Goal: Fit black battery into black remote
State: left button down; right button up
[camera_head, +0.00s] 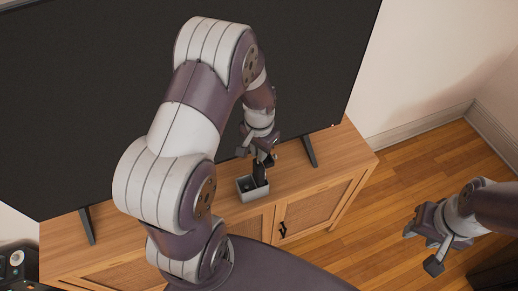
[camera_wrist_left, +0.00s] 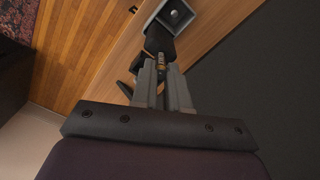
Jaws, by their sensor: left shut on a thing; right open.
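My left gripper (camera_head: 265,158) reaches down over the cabinet top, above a small grey open box. It also shows in the left wrist view (camera_wrist_left: 162,75), its fingers close together. Between its fingertips is a small dark piece with a gold band, which looks like the black battery (camera_wrist_left: 161,62). Just beyond the tips is a dark long shape, which looks like the black remote (camera_wrist_left: 158,40), standing in the box (camera_head: 246,196). In the head view the remote (camera_head: 260,174) is partly hidden by the gripper. I cannot tell whether battery and remote touch. My right gripper (camera_head: 421,248) is open and empty, over the floor.
The wooden cabinet (camera_head: 208,212) carries a large dark television (camera_head: 95,110) on two feet, close behind the box. A black door handle (camera_head: 282,230) is on the cabinet front. Wooden floor (camera_head: 400,185) is clear at the right. My left arm hides much of the middle.

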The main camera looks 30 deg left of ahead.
pick_arm(q)
jog(key=shift+a, duration=0.1)
dwell(0.6)
jog(key=shift+f+b, duration=0.9)
jog(key=shift+f, duration=0.85)
jog(key=c, duration=1.1)
grip_release()
jog(key=shift+o, duration=0.2)
jog(key=shift+r, duration=0.15)
notch_tip(320, 180, up, 6)
jog(key=p, duration=0.5)
jog(key=shift+p, duration=0.35)
